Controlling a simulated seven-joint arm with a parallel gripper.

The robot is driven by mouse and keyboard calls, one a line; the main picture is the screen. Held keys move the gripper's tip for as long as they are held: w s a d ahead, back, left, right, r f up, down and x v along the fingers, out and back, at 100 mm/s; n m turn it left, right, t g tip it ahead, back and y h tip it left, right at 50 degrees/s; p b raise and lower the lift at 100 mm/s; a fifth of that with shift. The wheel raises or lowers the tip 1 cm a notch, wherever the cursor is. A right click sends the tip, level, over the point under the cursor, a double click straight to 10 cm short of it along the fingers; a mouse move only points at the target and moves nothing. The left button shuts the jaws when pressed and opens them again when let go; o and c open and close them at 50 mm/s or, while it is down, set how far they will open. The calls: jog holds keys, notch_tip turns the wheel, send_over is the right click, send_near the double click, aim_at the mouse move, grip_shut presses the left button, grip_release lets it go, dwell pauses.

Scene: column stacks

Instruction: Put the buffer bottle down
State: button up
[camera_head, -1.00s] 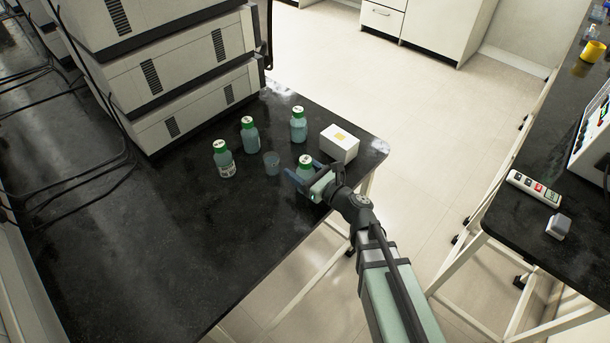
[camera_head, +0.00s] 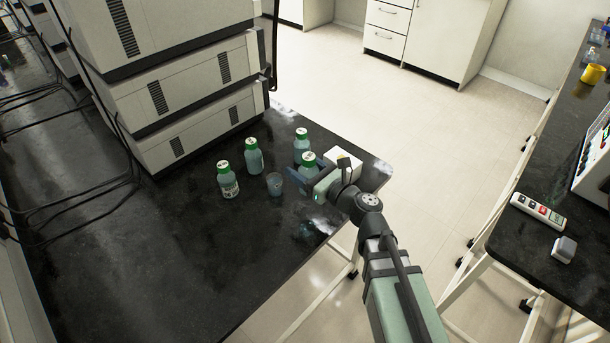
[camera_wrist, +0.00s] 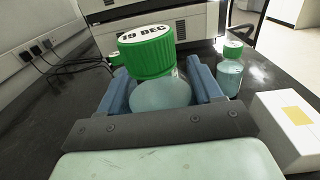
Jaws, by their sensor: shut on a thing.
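The buffer bottle (camera_head: 308,164) has a green cap and pale blue liquid. In the wrist view the bottle (camera_wrist: 152,62) stands upright between the blue fingers of my gripper (camera_wrist: 160,95), and its cap label reads "19 DEC". My gripper (camera_head: 309,181) is shut on it near the right end of the black bench (camera_head: 200,265). The bottle's base is hidden, so I cannot tell whether it touches the bench. Other green-capped bottles stand at the left (camera_head: 228,180), middle (camera_head: 253,156) and back (camera_head: 301,146).
Stacked column instruments (camera_head: 190,95) fill the back left. The front of the bench is clear.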

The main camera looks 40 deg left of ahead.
jog(key=shift+r, duration=0.5)
jog(key=w+d+r+m+t+h, duration=0.1)
jog(key=w+d+r+m+t, duration=0.25)
jog(key=w+d, duration=0.85)
jog(key=w+d+r+m+t+h, duration=0.1)
jog(key=w+d+r+m+t, duration=0.3)
jog(key=w+d, duration=0.8)
jog(key=w+d+r+m+t+h, duration=0.1)
jog(key=w+d+r+t+h, duration=0.3)
jog(key=w+d, duration=0.65)
jog(key=w+d+r+m+t, duration=0.15)
jog(key=w+d+r, duration=0.5)
jog(key=d, duration=0.65)
jog(key=w+d+r+m+t+h, duration=0.15)
jog(key=w+d+r, duration=0.35)
jog(key=w+d, duration=0.55)
jog(key=shift+t+h, duration=0.35)
jog(key=shift+h, duration=0.1)
jog(key=f, duration=0.9)
jog(key=w+d+f, duration=0.1)
jog(key=f, duration=1.9)
jog(key=shift+w+d+f, duration=0.15)
jog(key=shift+w, duration=0.15)
jog(key=shift+f, duration=0.15)
